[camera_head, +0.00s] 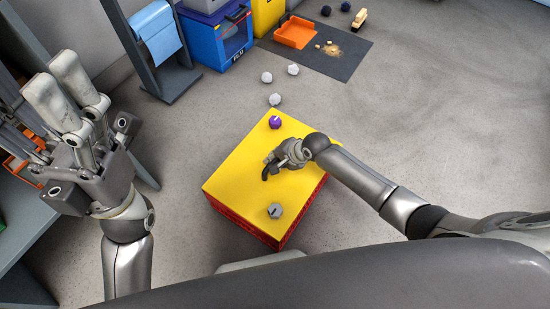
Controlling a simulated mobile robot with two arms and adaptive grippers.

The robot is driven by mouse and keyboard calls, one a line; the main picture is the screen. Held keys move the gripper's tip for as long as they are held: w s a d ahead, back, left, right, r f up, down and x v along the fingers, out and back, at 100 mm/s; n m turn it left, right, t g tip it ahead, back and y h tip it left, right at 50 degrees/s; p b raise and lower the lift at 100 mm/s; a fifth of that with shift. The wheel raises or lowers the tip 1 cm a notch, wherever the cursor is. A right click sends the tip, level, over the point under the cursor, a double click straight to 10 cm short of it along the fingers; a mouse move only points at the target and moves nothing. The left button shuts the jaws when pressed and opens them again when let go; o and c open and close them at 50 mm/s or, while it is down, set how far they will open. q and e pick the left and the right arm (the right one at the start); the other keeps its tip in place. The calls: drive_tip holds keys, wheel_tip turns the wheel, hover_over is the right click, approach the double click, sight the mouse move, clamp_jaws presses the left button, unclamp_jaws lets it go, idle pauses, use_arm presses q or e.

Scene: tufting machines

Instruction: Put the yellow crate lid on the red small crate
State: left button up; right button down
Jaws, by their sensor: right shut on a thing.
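The yellow crate lid (240,170) is a flat square panel in the middle of the view. The red small crate (236,222) is directly under it; only its red sides show below the lid's near edges. The lid covers the crate's top, and I see no clear gap between them. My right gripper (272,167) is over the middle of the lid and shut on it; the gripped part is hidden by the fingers. My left gripper (53,75) is raised at the left, away from the lid, with its fingers apart and empty.
A purple knob-like piece (275,122) and a grey one (275,211) are on the lid. Several pale balls (267,77) lie on the floor behind. The floor at right is clear.

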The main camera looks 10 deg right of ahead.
drive_tip(key=shift+f, duration=0.25)
drive_tip(key=c, duration=0.9)
unclamp_jaws()
